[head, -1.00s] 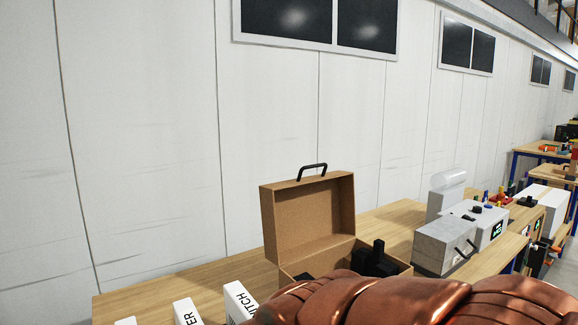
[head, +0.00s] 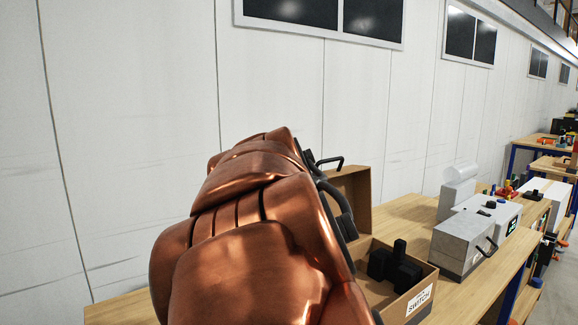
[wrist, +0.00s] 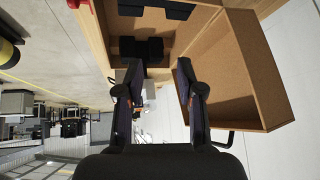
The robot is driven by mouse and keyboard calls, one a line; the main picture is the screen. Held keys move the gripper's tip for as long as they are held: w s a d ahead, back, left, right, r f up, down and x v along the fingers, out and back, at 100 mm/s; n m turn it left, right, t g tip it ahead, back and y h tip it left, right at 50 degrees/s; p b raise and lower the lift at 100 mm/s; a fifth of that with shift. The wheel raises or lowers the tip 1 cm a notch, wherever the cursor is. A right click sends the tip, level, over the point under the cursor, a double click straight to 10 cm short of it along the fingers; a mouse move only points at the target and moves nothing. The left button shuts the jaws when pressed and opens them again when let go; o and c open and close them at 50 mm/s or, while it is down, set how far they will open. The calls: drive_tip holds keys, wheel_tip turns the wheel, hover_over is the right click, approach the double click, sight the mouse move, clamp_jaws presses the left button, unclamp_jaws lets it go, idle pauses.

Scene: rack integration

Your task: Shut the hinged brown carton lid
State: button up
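The brown carton (head: 423,297) stands on the wooden table with its lid open. Its hinged lid (head: 357,192) stands up at the back, partly hidden behind my copper arm. The lid's black handle (head: 328,162) shows at the top. In the wrist view the lid (wrist: 243,75) is on the right, with the carton's inside (wrist: 183,40) at the top. My gripper (wrist: 158,90) is open, its two fingers apart with nothing between them. The right finger overlaps the lid's edge in the picture; I cannot tell whether it touches.
Black parts (head: 395,266) sit inside the carton. A grey box with a handle (head: 462,245) stands to its right on the table (head: 408,212). A white wall (head: 110,140) runs behind the table. My arm hides the table's left middle and the white labelled boxes seen earlier.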

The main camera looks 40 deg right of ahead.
drive_tip(key=w+d+r+m+h+b, duration=0.1)
drive_tip(key=w+d+r+m+h, duration=0.45)
drive_tip(key=w+d+r, duration=0.4)
drive_tip(key=m+t+h, duration=0.2)
drive_tip(key=m, duration=0.2)
approach(326, 160)
drive_tip(key=d+f, duration=0.1)
drive_tip(key=d, duration=0.2)
drive_tip(key=shift+w+d+f+b, duration=0.15)
drive_tip(key=shift+w+d+b, duration=0.2)
drive_tip(key=shift+w+d, duration=0.3)
drive_tip(key=shift+p+x, duration=1.15)
drive_tip(key=shift+x, duration=2.4)
drive_tip(key=shift+c, duration=0.4)
clamp_jaws()
